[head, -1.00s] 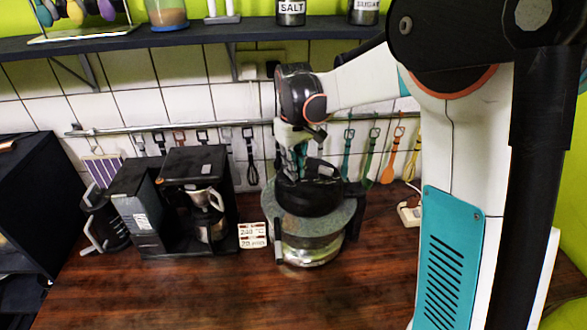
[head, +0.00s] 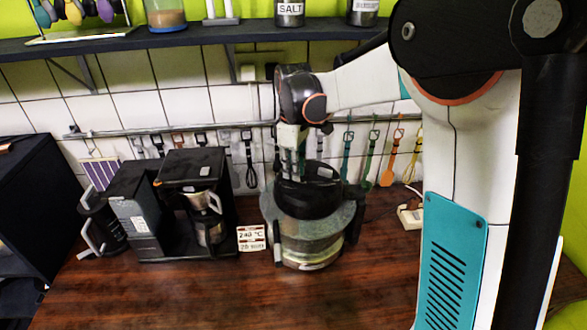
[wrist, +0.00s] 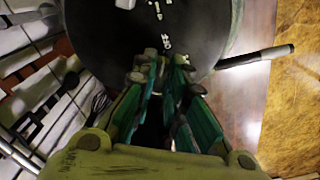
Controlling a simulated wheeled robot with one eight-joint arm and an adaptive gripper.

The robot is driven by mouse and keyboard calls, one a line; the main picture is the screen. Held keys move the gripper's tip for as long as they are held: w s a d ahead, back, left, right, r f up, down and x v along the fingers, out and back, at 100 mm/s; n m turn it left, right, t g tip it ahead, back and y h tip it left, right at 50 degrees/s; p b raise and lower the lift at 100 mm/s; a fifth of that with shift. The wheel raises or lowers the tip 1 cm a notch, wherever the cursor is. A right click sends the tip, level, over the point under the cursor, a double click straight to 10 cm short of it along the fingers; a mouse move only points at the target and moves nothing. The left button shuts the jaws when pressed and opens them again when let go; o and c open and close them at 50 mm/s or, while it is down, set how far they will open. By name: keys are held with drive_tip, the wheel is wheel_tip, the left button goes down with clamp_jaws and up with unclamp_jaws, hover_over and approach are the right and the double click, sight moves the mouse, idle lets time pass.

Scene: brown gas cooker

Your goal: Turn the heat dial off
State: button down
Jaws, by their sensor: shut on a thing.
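The cooker stands on the counter in the head view, with a clear round body (head: 312,243) and a black lid (head: 310,202). The lid (wrist: 100,38) fills the upper middle of the wrist view, with small white markings near my fingers. My gripper (head: 291,172) points down onto the left part of the lid top. In the wrist view my green fingers (wrist: 165,70) are close together and shut on the heat dial at the lid. The dial itself is mostly hidden by the fingertips, so its setting cannot be read.
A small white sign (head: 251,238) reading about 240 °C stands left of the cooker. A black coffee machine (head: 190,165) is further left. Utensils, including an orange spoon (head: 389,170), hang from a rail behind. The wooden counter (head: 200,295) in front is clear.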

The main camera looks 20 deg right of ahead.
idle(0.3)
drive_tip(key=c, duration=1.6)
unclamp_jaws()
wheel_tip(320, 180, up, 12)
drive_tip(key=s+f+m+t+b, duration=0.3)
drive_tip(key=s+f+m+b, duration=0.2)
drive_tip(key=s+f, duration=0.5)
drive_tip(key=s+f+m+t+b, duration=0.4)
drive_tip(key=s+f+b, duration=0.6)
drive_tip(key=s, duration=0.5)
drive_tip(key=shift+s+a+f+m, duration=0.15)
drive_tip(key=shift+s+f+m, duration=0.1)
drive_tip(key=shift+f+m, duration=0.2)
